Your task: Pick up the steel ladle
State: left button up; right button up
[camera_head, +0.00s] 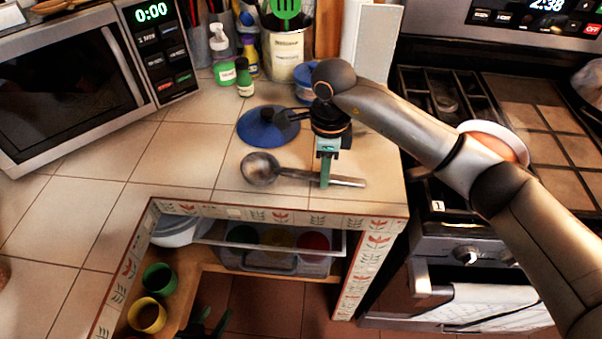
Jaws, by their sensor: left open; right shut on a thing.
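The steel ladle (261,169) lies on the tiled counter near its front edge, bowl to the left and handle pointing right. My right gripper (325,183) comes down from above and is shut on the ladle's handle. Its fingers hide a short piece of the handle. The ladle looks at or very close to counter height; I cannot tell whether it is lifted. My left gripper (205,325) shows only in part at the bottom edge, dark and green, open and away from the ladle.
A blue lid (262,127) lies just behind the ladle. Bottles (244,78) and a utensil crock (286,55) stand at the back. A microwave (75,85) is at left, a stove (470,225) at right. Cups (148,315) sit on the shelf below.

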grip_shut()
jog(key=shift+r, duration=0.15)
jog(key=shift+r, duration=0.25)
notch_tip(320, 180, up, 2)
jog(key=shift+r+b, duration=0.25)
jog(key=shift+b, duration=0.2)
jog(key=s+a+r, duration=0.2)
jog(key=s+r, duration=0.7)
jog(key=s, duration=0.5)
jog(key=shift+a+r+b, duration=0.3)
jog(key=shift+r, duration=0.05)
